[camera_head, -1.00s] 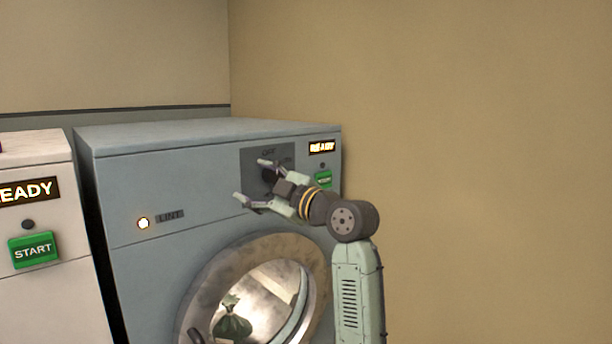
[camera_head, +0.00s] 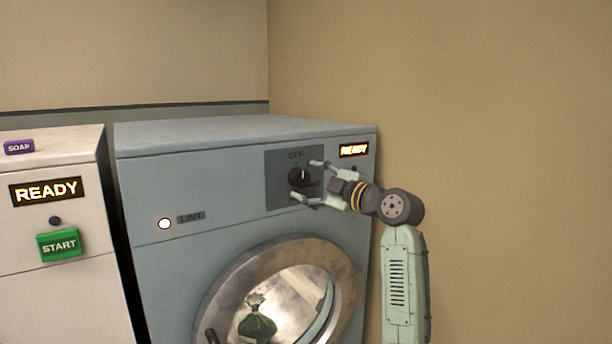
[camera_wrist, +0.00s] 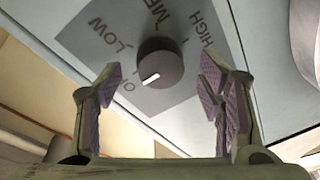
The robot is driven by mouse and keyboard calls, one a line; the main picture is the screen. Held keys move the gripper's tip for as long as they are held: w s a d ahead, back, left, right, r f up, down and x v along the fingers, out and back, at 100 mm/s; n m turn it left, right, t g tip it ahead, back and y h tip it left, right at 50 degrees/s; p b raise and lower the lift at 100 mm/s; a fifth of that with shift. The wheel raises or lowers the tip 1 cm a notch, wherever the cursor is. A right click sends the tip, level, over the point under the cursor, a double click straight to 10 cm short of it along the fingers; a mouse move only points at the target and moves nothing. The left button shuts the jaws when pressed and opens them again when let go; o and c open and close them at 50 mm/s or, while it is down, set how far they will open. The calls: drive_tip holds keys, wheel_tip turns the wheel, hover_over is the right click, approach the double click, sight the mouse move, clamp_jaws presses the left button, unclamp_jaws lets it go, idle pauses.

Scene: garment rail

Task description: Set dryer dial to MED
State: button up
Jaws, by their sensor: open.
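The dryer (camera_head: 240,180) is the blue-grey machine on the right. Its dark round dial (camera_head: 301,176) sits on a grey panel (camera_head: 278,197) in the head view. The dial's white mark points up to OFF. In the wrist view the dial (camera_wrist: 163,64) shows beyond my fingers, with LOW, MED and HIGH lettered around it and its mark towards OFF. My gripper (camera_head: 307,180) is open and empty. Its fingers stand apart on either side of the dial's line in the wrist view (camera_wrist: 160,75); no contact shows.
A white machine (camera_head: 50,290) with a green START button (camera_head: 59,245) stands at the left. The dryer's round door (camera_head: 222,290) lies below the panel, with a green bag (camera_head: 257,322) seen within it. A tan wall (camera_head: 500,150) is at the right.

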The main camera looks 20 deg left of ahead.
drive_tip(key=shift+x, duration=1.05)
drive_tip(key=c, duration=1.2)
drive_tip(key=shift+o, duration=0.2)
